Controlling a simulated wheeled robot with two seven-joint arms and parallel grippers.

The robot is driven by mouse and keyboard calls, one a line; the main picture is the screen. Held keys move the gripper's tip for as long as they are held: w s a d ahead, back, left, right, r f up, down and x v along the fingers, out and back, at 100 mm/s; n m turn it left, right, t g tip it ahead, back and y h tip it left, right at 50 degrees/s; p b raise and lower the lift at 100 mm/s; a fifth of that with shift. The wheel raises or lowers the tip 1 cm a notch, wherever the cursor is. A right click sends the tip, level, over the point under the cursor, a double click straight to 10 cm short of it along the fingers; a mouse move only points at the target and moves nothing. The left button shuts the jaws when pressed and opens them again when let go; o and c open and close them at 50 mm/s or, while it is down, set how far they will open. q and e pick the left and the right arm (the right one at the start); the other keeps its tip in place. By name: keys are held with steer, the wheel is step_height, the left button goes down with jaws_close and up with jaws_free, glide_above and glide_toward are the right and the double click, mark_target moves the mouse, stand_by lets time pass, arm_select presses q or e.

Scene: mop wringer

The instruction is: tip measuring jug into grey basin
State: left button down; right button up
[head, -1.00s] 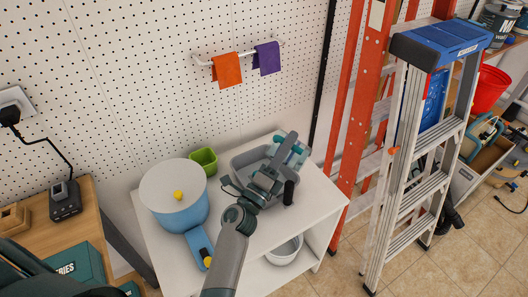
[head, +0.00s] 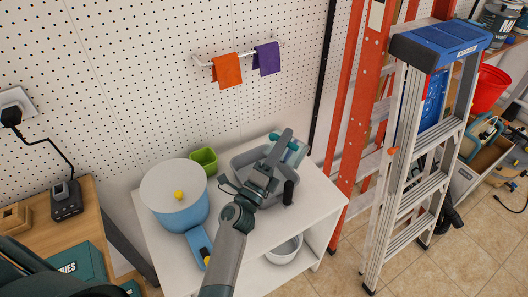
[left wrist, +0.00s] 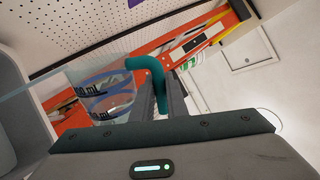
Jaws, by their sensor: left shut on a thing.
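The measuring jug (head: 294,155) is clear with teal parts and hangs over the right part of the grey basin (head: 240,162) on the white table. In the left wrist view the clear jug (left wrist: 105,97) shows dark ml marks and a teal handle (left wrist: 150,66). It looks tilted against the ladder's lines. My left gripper (head: 285,139) is shut on the jug's handle; its fingers (left wrist: 166,97) sit at the handle in the left wrist view. My arm hides part of the basin. I cannot tell whether the jug holds liquid. My right gripper is not in view.
A blue pot (head: 180,214) with a pale lid and a green cup (head: 204,160) stand left of the basin. A white bowl (head: 284,249) is on the shelf below. A stepladder (head: 413,175) stands at the right. Pegboard (head: 130,90) backs the table.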

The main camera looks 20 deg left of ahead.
mark_target(294, 148)
arm_select(q)
steer(key=shift+w+a+r+n+y+p, duration=0.1)
steer(key=shift+a+r+n+y+p, duration=0.25)
steer(key=shift+a+n, duration=0.3)
steer(key=shift+w+a+r+n+y+p, duration=0.1)
steer(key=shift+a+r+n+y+p, duration=0.25)
steer(key=shift+n, duration=0.5)
stand_by(0.6)
steer(key=shift+d+f, duration=0.1)
steer(key=shift+f, duration=0.2)
steer(key=d+m+h+b, duration=0.1)
steer(key=d+f+m+b, duration=0.1)
steer(key=m, duration=0.1)
steer(key=d+f+m+h+b, duration=0.1)
steer(key=shift+s+d+f+g+h, duration=0.2)
steer(key=shift+s+d+g+h, duration=0.1)
steer(key=shift+d, duration=0.1)
steer(key=shift+d+r+m, duration=0.15)
steer(key=shift+d+m, duration=0.2)
steer(key=shift+m, duration=0.25)
steer(key=shift+r, duration=0.1)
